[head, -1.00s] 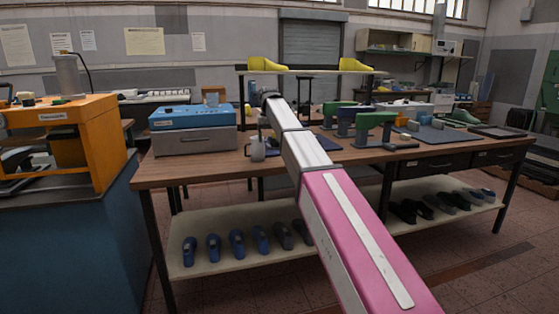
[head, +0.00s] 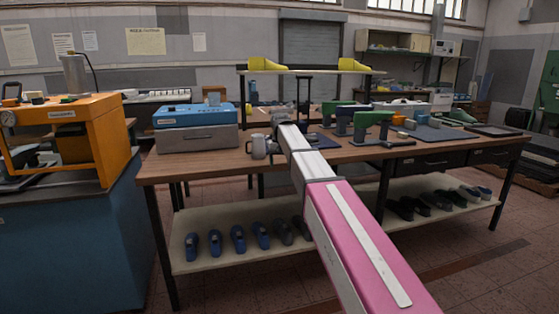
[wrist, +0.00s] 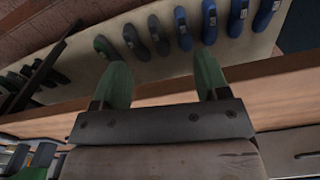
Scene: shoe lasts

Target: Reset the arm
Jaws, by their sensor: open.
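My gripper (wrist: 160,82) is open in the wrist view, its two green fingertips wide apart with nothing between them. Behind the fingers show the wooden bench edge and the lower shelf with shoe lasts. In the head view my pink and white arm reaches forward over the workbench (head: 215,166). The gripper itself cannot be made out there, hidden at the far end of the arm. A grey mug (head: 259,147) stands on the bench just left of the arm's end.
A blue-topped grey machine (head: 198,138) stands at the bench's left. Green tools (head: 372,124) stand right of the arm. The lower shelf (head: 205,262) holds blue and dark lasts (head: 238,239). An orange machine (head: 108,135) stands on a blue cabinet (head: 75,240) at left.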

